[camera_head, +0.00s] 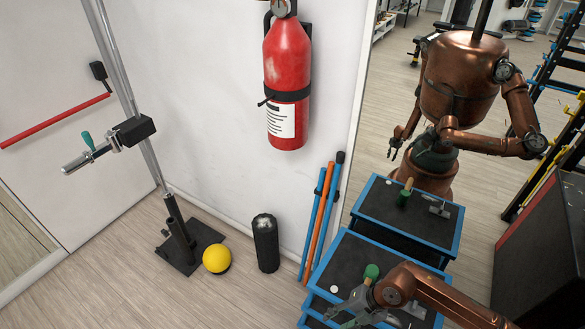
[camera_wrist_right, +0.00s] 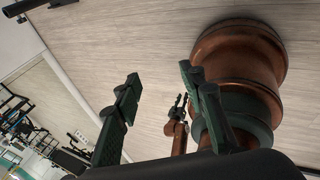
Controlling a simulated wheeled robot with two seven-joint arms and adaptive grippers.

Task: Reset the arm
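My right arm comes in from the lower right of the head view. Its gripper (camera_head: 348,306) is over the black box top with blue edges (camera_head: 345,256), beside a green-topped object with a wooden part (camera_head: 372,271). In the right wrist view the two dark fingers of my right gripper (camera_wrist_right: 160,74) are spread wide with nothing between them. My left gripper does not show directly in the head view. A copper arm end with a small dark gripper (camera_wrist_right: 180,122) shows in the wrist view; I cannot tell whether it is a reflection.
A mirror (camera_head: 400,80) on the right reflects my copper body and the box. A red fire extinguisher (camera_head: 287,80) hangs on the wall. Below stand a black roller (camera_head: 265,243), a yellow ball (camera_head: 216,259), blue and orange poles (camera_head: 320,220) and a metal post (camera_head: 178,232). The left floor is clear.

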